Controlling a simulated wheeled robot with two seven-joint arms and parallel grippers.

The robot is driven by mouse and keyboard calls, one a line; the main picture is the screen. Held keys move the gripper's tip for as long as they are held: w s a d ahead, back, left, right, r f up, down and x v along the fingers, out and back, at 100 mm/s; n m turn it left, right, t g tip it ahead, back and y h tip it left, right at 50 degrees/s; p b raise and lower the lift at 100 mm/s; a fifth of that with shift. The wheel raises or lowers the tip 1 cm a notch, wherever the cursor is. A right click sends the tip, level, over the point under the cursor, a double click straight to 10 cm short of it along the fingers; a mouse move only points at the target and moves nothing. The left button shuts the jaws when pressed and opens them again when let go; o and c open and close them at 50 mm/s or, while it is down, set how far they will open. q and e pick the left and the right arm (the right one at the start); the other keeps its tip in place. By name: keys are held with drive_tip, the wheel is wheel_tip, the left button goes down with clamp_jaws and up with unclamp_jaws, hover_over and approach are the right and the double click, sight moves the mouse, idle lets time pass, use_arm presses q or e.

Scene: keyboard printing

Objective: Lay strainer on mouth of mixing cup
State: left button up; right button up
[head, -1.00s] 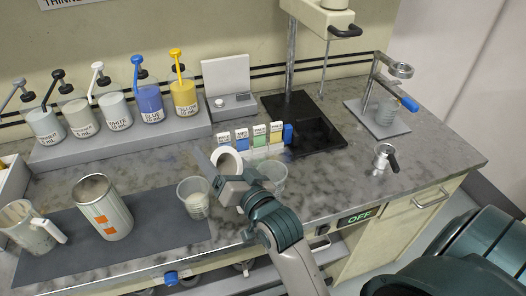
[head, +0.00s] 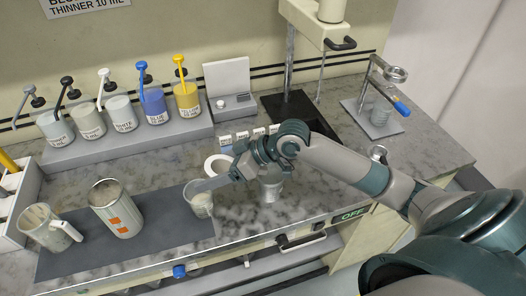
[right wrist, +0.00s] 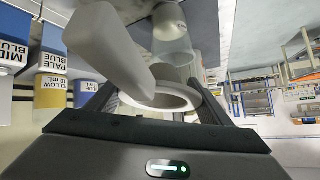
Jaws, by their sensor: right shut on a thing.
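My right gripper (head: 232,172) is shut on the strainer, a white ring (head: 218,160) with a pale grey handle (head: 208,184). In the right wrist view the ring (right wrist: 160,100) sits between the fingers (right wrist: 152,104), and the handle (right wrist: 110,50) juts to the upper left. A clear cup with pale contents (head: 200,206) stands just left of and below the gripper in the head view, partly covered by the handle. A clear cup also shows beyond the ring in the right wrist view (right wrist: 172,50). Whether the strainer touches the cup cannot be told. My left gripper is out of view.
Another clear cup (head: 270,190) stands under my right forearm. A metal can (head: 118,212) and a beige jug (head: 48,230) stand on the dark mat (head: 95,256). Pump bottles (head: 155,103) line the back shelf. A black-based stand (head: 285,103) is behind my arm.

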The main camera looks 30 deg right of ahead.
drive_tip(key=s+d+r+n+g+h+p, duration=0.1)
drive_tip(key=s+d+n+g+h+p, duration=0.1)
drive_tip(key=d, duration=1.1)
drive_tip(key=shift+s+r+n+p, duration=0.15)
drive_tip(key=shift+s+n+p, duration=0.4)
drive_tip(key=shift+s+n, duration=0.3)
drive_tip(key=b, duration=0.2)
hover_over(263, 178)
drive_tip(key=s+a, duration=0.1)
drive_tip(key=s, duration=0.1)
drive_tip(key=shift+f, duration=2.85)
drive_tip(key=shift+p, duration=0.7)
drive_tip(key=shift+f+b, duration=0.75)
drive_tip(key=shift+f, duration=0.85)
drive_tip(key=o, duration=1.2)
